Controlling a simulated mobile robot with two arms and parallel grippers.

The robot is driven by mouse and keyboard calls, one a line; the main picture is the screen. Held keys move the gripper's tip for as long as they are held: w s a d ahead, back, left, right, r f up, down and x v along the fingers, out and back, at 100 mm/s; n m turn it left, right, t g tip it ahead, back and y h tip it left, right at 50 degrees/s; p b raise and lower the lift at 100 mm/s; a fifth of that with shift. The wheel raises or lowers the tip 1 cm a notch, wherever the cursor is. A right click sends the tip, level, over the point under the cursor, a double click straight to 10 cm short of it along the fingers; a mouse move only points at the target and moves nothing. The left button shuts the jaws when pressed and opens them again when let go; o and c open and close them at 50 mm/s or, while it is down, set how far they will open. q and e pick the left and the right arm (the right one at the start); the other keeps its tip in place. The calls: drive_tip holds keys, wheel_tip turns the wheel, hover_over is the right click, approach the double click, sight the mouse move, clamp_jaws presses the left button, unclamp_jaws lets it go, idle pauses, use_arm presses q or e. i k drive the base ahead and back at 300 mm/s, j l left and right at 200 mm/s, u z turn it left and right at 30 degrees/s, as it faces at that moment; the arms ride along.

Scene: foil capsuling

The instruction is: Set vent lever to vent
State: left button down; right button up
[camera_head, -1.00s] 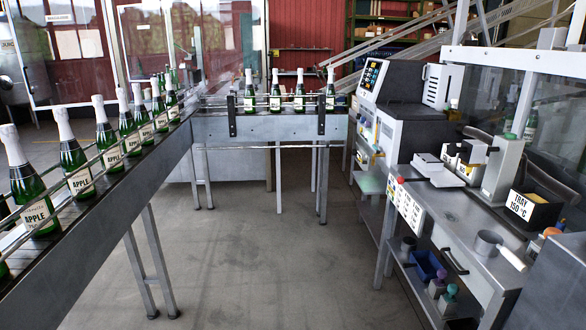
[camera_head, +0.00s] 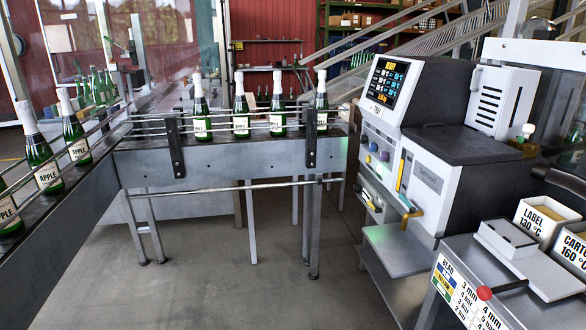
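The grey machine (camera_head: 455,170) stands at the right with a lit screen (camera_head: 388,82) on its sloped panel. Below the screen are several coloured round knobs (camera_head: 372,152) and a yellow upright strip (camera_head: 401,172). A yellow-orange bent handle (camera_head: 411,212) sticks out low on its front. A black lever with a red ball end (camera_head: 484,293) lies at the lower right, over a printed chart. I cannot read a vent marking, so I cannot tell which part is the vent lever. Neither gripper shows.
A conveyor (camera_head: 230,160) with green apple bottles (camera_head: 241,110) runs across the back and down the left. Boxes marked label (camera_head: 540,222) and carton (camera_head: 572,250) stand at the right. A grey shelf (camera_head: 398,250) juts out below the machine. The floor (camera_head: 250,285) between is clear.

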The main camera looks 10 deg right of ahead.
sight(376, 210)
drive_tip(key=i+j+z, duration=0.1)
drive_tip(key=i+z, duration=0.25)
drive_tip(key=i, duration=0.2)
drive_tip(key=i+j+z, duration=0.2)
drive_tip(key=i+z, duration=0.15)
drive_tip(key=i, duration=0.15)
drive_tip(key=i+j+z, duration=0.35)
drive_tip(key=i, duration=0.15)
drive_tip(key=i+j+z, duration=0.65)
drive_tip(key=z, duration=0.2)
drive_tip(key=i+j+z, duration=0.4)
drive_tip(key=j, duration=0.15)
drive_tip(key=k+l, duration=0.05)
drive_tip(key=k, duration=0.05)
